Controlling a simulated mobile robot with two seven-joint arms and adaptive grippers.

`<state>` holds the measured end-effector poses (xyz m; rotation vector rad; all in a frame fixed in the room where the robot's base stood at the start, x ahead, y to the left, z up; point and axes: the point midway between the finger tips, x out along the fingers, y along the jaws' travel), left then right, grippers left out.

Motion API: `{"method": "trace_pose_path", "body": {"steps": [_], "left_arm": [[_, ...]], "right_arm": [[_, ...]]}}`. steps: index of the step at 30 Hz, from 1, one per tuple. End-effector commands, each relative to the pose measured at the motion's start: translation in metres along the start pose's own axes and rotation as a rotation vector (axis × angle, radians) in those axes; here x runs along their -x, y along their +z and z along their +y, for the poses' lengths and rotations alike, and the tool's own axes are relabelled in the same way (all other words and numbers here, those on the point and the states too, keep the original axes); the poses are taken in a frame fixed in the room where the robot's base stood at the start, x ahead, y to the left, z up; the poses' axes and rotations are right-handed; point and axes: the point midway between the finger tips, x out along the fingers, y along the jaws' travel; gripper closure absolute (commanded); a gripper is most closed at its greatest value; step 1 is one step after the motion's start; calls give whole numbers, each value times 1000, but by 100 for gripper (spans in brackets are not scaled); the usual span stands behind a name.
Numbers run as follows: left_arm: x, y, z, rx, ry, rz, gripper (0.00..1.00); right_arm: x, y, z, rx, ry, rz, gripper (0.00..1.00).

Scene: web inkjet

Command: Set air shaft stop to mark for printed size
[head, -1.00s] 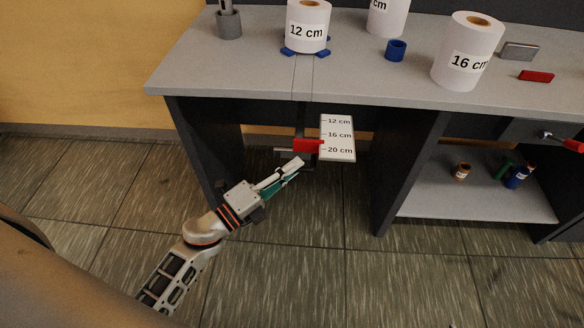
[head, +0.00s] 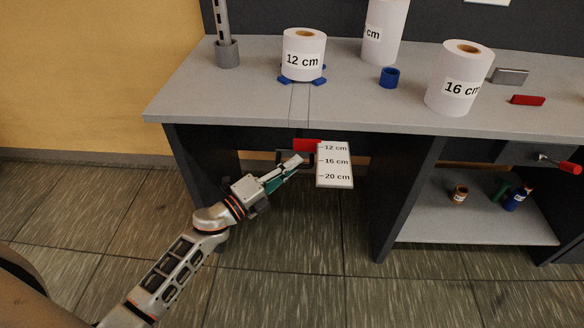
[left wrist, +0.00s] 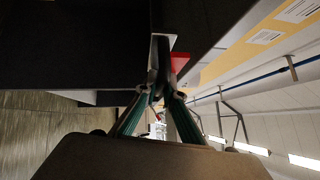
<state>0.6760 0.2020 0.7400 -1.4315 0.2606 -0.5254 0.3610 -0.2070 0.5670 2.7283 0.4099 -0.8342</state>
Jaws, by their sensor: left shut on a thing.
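The red air shaft stop (head: 306,146) sits under the bench's front edge, level with the 12 cm mark of the white scale plate (head: 334,166). Its red part also shows in the left wrist view (left wrist: 179,62). The plate reads 12, 16 and 20 cm from top to bottom. My left gripper (head: 297,161) is shut on the stop's dark lower part, just below the red piece; in the left wrist view its fingertips (left wrist: 160,95) close around it. A white roll labelled 12 cm (head: 303,60) stands on a blue-footed base. My right gripper is out of view.
The bench top (head: 220,100) overhangs my gripper, with a dark side panel (head: 203,165) to its left. A 16 cm roll (head: 458,85), another roll (head: 382,35) and a blue ring (head: 389,77) stand on top. A shelf (head: 470,220) lies at lower right. Open floor is in front.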

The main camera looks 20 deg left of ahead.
Motion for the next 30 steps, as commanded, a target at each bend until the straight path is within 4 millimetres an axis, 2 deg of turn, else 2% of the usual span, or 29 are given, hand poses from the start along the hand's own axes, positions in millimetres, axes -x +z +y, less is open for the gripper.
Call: {"method": "trace_pose_path", "body": {"steps": [1,2,3,13,17,20,30], "left_arm": [[-1,5,-2,-7,0,-10,100],[-1,5,-2,-7,0,-10,84],[-1,5,-2,-7,-1,-9,74],[0,3,-1,-4,-1,-6,74],[8,3,0,-3,1,-6,74],[22,2,0,-4,2,-5,74],[90,2,0,-3,2,-6,74]], "right_arm": [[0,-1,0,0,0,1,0],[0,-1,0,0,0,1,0],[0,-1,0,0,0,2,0],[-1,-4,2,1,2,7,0],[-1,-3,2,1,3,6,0],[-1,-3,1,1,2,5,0],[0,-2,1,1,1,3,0]]}}
